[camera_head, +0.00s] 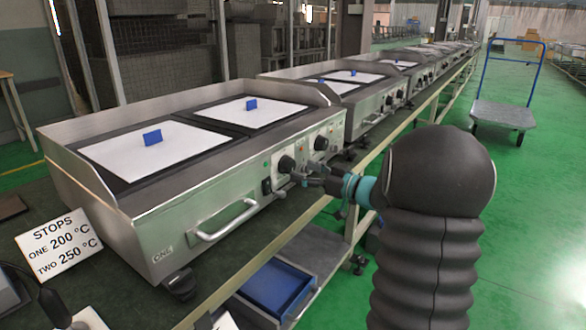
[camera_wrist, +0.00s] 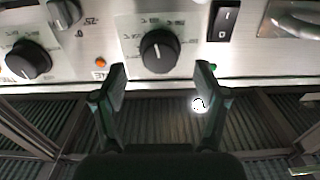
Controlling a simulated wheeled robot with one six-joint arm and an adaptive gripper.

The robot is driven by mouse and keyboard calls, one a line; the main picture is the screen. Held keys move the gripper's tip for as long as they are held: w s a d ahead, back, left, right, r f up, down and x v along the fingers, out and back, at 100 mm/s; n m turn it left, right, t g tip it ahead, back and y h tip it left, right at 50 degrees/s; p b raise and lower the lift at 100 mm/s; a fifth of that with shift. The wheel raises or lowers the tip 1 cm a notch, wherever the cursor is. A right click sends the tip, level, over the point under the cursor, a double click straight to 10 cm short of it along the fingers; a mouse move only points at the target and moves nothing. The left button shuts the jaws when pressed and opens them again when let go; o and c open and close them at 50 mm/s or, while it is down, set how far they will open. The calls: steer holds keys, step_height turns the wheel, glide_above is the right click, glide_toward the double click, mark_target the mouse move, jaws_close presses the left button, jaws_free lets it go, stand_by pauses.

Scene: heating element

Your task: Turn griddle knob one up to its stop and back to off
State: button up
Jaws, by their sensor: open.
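The steel griddle (camera_head: 190,215) stands on the bench with its control panel facing my arm. A black round knob (camera_head: 287,164) sits beside the rocker switch; it appears to be knob one, though its label is not readable. In the wrist view this knob (camera_wrist: 160,52) shows a white line running roughly up and down the picture. My gripper (camera_head: 297,179) is open in front of the panel. In the wrist view its fingertips (camera_wrist: 162,72) are spread to either side of the knob's lower edge, with nothing between them. Contact with the knob is not visible.
A second knob (camera_head: 321,143) and the rocker switch (camera_wrist: 223,20) flank the first knob. A steel handle (camera_head: 225,222) projects below the panel. A sign (camera_head: 59,245) reads STOPS, ONE 200 °C, TWO 250 °C. A blue tray (camera_head: 276,286) sits below the bench.

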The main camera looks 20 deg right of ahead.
mark_target(292, 167)
steer(key=shift+x, duration=2.15)
steer(key=c, duration=1.2)
steer(key=shift+o, duration=0.2)
